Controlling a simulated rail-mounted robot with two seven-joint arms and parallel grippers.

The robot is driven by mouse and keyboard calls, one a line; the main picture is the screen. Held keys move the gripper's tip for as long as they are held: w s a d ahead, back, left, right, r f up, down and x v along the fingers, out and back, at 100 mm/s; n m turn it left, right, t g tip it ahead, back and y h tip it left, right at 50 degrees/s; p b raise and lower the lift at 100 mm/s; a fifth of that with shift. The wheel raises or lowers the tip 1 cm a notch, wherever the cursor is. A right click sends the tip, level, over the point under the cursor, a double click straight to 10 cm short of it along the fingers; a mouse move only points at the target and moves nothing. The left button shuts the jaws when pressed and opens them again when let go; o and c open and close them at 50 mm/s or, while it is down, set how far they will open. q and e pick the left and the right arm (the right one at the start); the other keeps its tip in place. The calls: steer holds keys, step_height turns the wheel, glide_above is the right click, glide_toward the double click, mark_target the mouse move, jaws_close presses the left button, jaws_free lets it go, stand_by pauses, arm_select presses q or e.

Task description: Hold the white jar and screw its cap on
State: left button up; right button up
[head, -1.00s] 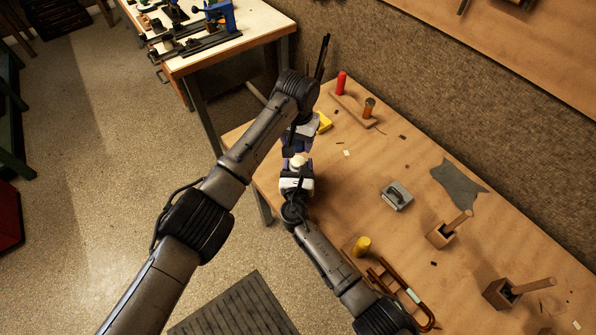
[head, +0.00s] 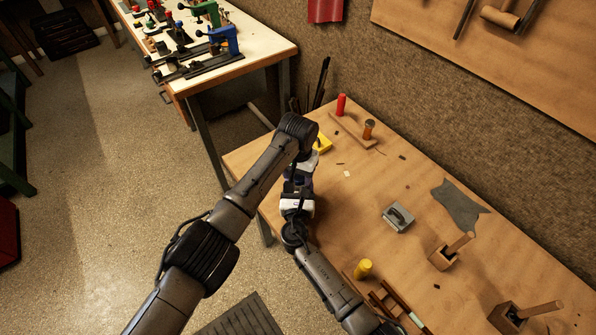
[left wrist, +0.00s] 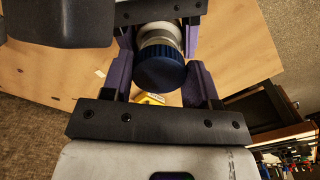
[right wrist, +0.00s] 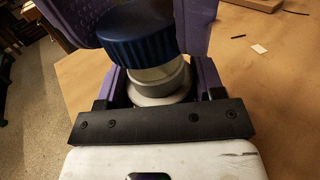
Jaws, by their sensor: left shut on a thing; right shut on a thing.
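In the head view my left gripper (head: 299,184) meets my right gripper (head: 297,197) end to end over the near left part of the bench; they hide the jar and cap there. In the left wrist view the dark blue ribbed cap (left wrist: 160,73) is between the purple fingers of my left gripper (left wrist: 160,85), shut on it. The white jar (left wrist: 160,32) is behind the cap. In the right wrist view my right gripper (right wrist: 160,88) is shut on the jar (right wrist: 160,88). The cap (right wrist: 135,35) sits over the jar's mouth, looking slightly tilted, with pale neck showing below.
The wooden bench (head: 350,220) has a grey metal block (head: 398,217), a yellow cylinder (head: 363,268) and wooden blocks with handles (head: 445,256) to the right. A red-handled tool (head: 341,104) stands behind. Another bench (head: 255,45) with vises is at the back left.

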arm_select(q)
steer(key=shift+f, duration=0.15)
steer(key=shift+f, duration=0.7)
steer(key=shift+f, duration=0.45)
stand_by(0.4)
steer(key=shift+a+f, duration=0.1)
steer(key=shift+f, duration=0.1)
